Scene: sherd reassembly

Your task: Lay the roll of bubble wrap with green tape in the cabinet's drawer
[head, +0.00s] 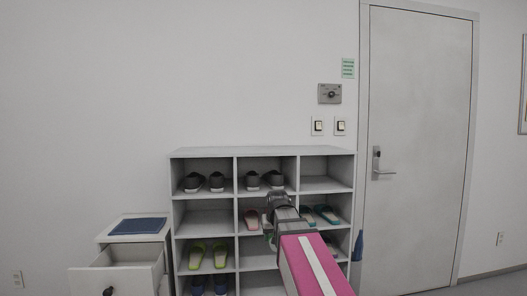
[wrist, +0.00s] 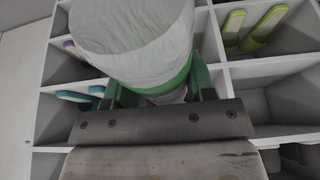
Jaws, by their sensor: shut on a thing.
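The roll of bubble wrap (wrist: 135,25) is a pale, whitish cylinder with a band of green tape (wrist: 178,80), large at the top of the wrist view. My gripper (wrist: 155,88) is shut on it, with a finger at each side near the taped end. In the head view my gripper (head: 272,212) is in front of the shoe rack, and the roll is mostly hidden there. The small white cabinet (head: 107,238) stands at lower left. Its drawer (head: 137,278) is pulled open, and the visible part of its inside looks empty. My gripper is right of the drawer and apart from it.
A grey shoe rack (head: 262,152) with several pairs of shoes and slippers stands just right of the cabinet, behind my gripper. A dark blue flat item (head: 139,226) lies on the cabinet top. A closed door (head: 418,150) is at right. The wall above the cabinet is bare.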

